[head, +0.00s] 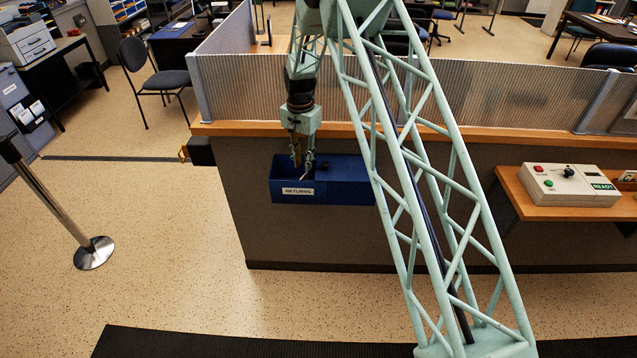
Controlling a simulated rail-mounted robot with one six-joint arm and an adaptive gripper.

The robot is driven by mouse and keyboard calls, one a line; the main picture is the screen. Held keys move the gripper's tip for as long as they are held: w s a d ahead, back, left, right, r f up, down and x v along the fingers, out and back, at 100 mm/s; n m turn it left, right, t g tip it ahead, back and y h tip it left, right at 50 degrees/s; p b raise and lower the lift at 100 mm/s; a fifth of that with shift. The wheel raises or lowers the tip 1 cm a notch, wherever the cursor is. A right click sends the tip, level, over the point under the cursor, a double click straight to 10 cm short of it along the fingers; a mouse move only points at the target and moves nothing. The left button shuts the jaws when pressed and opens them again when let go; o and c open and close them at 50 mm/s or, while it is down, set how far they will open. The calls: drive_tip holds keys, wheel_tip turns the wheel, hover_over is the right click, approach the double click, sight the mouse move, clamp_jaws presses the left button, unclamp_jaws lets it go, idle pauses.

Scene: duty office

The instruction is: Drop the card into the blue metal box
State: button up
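The blue metal box (345,190) is mounted on the front of the counter and has a white label that appears to read "RETURNS". My gripper (303,168) points down over the left part of the box, with its fingertips at or just inside the open top. A narrow tan strip (296,144) shows at the fingers; I cannot tell whether it is the card. No card is clearly visible elsewhere. The fingers are too small to tell whether they are open or shut. The box's inside is dark and partly hidden by my gripper.
The counter (450,137) carries a ribbed translucent screen (500,100). A control box (568,185) with red and green buttons sits on a shelf at right. A metal post (60,205) stands at left. A chair (155,75) stands behind it. The floor at left is mostly clear.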

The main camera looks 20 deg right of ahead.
wheel_tip(320, 180, up, 12)
drive_tip(key=shift+f, duration=0.1)
idle(0.6)
idle(0.9)
drive_tip(key=s+r+n+t+b, duration=0.2)
drive_tip(key=s+r+n+b, duration=0.4)
drive_tip(key=s+r, duration=2.1)
drive_tip(key=s+f+n+t+b, duration=0.1)
drive_tip(key=s+f+b, duration=0.1)
drive_tip(key=s, duration=1.6)
drive_tip(key=s+f+n+t+b, duration=0.1)
drive_tip(key=s+b, duration=0.4)
drive_tip(key=s, duration=1.4)
drive_tip(key=shift+s+f+n, duration=0.25)
drive_tip(key=shift+f+n, duration=0.35)
drive_tip(key=shift+f, duration=0.55)
